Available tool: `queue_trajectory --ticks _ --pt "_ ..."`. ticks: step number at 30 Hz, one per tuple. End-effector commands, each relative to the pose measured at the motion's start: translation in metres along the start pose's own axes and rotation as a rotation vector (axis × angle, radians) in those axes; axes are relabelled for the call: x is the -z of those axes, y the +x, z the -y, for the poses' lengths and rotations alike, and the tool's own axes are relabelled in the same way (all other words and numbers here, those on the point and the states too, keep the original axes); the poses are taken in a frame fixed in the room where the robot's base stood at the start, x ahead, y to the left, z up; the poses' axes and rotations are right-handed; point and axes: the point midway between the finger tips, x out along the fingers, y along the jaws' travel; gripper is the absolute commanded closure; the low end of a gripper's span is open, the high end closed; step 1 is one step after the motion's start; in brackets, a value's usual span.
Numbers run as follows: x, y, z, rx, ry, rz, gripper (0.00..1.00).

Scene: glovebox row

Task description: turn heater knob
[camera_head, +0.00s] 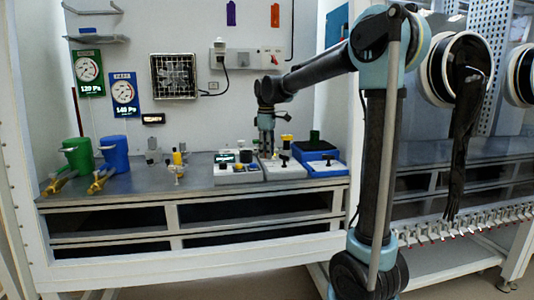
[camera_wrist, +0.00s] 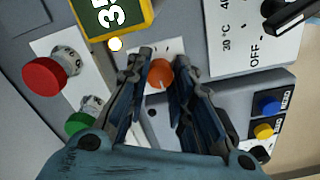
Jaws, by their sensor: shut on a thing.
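In the wrist view an orange knob (camera_wrist: 160,74) with a pale pointer line sits on a white scale plate, between the fingers of my gripper (camera_wrist: 161,62). The fingers are shut on this knob from both sides. To its upper right is a white panel (camera_wrist: 228,45) marked 30 °C, 40 and OFF, with a black knob (camera_wrist: 290,16) at the picture edge. In the head view my gripper (camera_head: 267,148) points down over the white bench units; the orange knob is too small or hidden to make out there.
Close to my fingers are a red button (camera_wrist: 45,76), a green button (camera_wrist: 80,123), a yellow-framed display (camera_wrist: 112,15), and blue and yellow buttons (camera_wrist: 266,104). Green and blue containers (camera_head: 115,154) stand at the bench's left. A blue unit (camera_head: 325,168) stands right of my gripper.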

Motion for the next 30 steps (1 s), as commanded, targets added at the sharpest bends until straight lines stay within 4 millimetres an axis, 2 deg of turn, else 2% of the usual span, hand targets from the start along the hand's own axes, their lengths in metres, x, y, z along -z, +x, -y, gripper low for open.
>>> queue_trajectory --ticks 14,15,16,26,30 --pt "-0.001 -0.001 -0.003 -0.005 -0.010 0.001 1.00" --pt "-0.001 -0.001 -0.003 -0.005 -0.010 0.001 0.72" --pt "-0.001 -0.001 -0.003 -0.005 -0.010 0.001 0.69" --pt "0.000 -0.002 -0.001 -0.002 -0.011 0.000 0.69" --pt "0.000 -0.012 -0.001 -0.002 -0.011 0.000 0.69"
